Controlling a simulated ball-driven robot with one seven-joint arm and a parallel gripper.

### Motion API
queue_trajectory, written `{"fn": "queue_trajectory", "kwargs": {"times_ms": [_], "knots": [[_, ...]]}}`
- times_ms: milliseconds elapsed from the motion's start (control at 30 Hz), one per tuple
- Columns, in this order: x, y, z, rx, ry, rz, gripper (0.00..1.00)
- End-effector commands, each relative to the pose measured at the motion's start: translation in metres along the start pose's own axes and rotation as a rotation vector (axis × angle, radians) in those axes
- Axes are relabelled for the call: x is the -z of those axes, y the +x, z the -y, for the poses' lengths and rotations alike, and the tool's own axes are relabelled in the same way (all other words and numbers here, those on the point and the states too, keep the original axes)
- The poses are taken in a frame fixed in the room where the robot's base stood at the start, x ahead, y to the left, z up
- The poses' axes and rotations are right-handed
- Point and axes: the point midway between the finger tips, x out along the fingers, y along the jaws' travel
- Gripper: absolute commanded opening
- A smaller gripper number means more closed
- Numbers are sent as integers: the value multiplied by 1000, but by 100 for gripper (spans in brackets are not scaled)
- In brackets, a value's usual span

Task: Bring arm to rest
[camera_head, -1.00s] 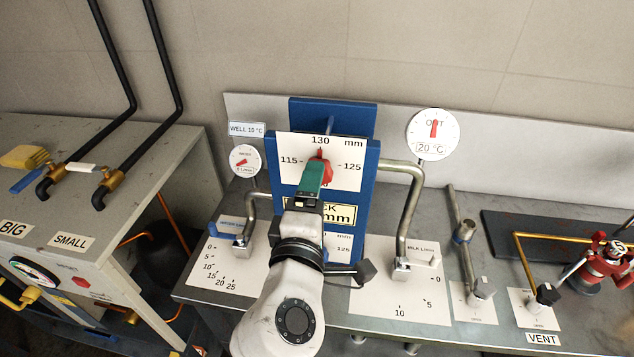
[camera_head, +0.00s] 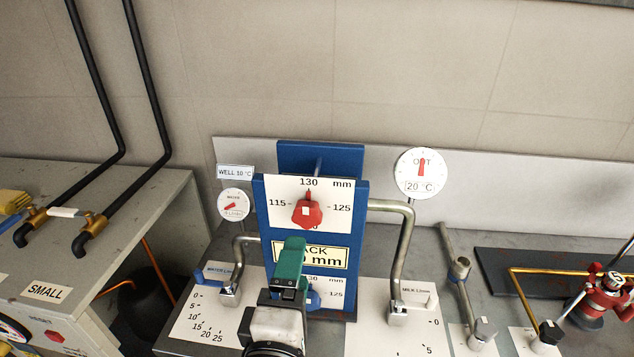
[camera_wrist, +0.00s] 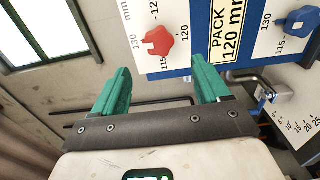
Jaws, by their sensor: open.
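My gripper (camera_head: 289,268) is in front of the blue panel (camera_head: 362,205), below the red knob (camera_head: 308,211), and covers part of the yellow PACK label (camera_head: 338,257). In the wrist view my gripper (camera_wrist: 158,88) has its two green fingers spread apart with nothing between them. The red knob (camera_wrist: 158,41) shows there beyond the fingers, clear of them. A blue knob (camera_wrist: 296,22) shows at the upper right of the wrist view, and it is partly hidden behind my gripper in the head view.
A milk dial plate (camera_head: 385,335) with a bent steel pipe (camera_head: 406,240) stands right of the panel. A water dial plate (camera_head: 190,325) is on the left. A red valve (camera_head: 603,297) sits at the far right. A bench with black pipes (camera_head: 160,100) stands at left.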

Motion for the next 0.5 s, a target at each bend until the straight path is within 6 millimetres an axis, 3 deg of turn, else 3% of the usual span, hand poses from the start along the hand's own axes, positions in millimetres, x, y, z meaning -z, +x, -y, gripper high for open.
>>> {"fn": "queue_trajectory", "kwargs": {"times_ms": [67,167,333,500], "knots": [[-5,2,4,12,8,9,75],[-27,8,22,73,55,47,75],[-106,16,90,285,233,199,75],[-193,-6,168,520,471,408,75]]}}
